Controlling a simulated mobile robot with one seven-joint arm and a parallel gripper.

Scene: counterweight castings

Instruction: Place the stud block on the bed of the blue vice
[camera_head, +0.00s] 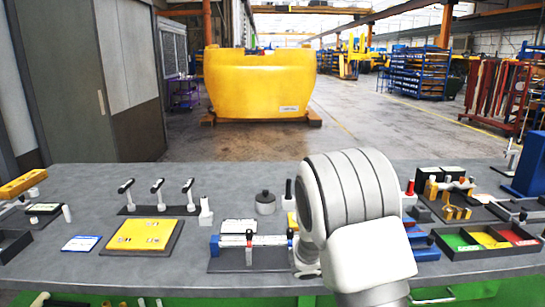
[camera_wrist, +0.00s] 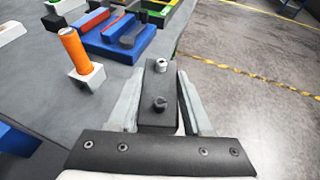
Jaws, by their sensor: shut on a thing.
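My gripper (camera_wrist: 158,122) is shut on the stud block (camera_wrist: 158,88), a dark narrow block with one light stud and one dark stud on top. In the wrist view it is held between the two pale fingers, beside the table's edge with floor beyond. In the head view my arm hides the gripper and block.
An orange cylinder on a white block (camera_wrist: 80,52) stands left of the held block. A tray with coloured compartments (camera_head: 470,254) lies at the right. A dark plate with a blue-and-white bar (camera_head: 228,266), a yellow panel (camera_head: 145,234) and several levers stand left of my arm.

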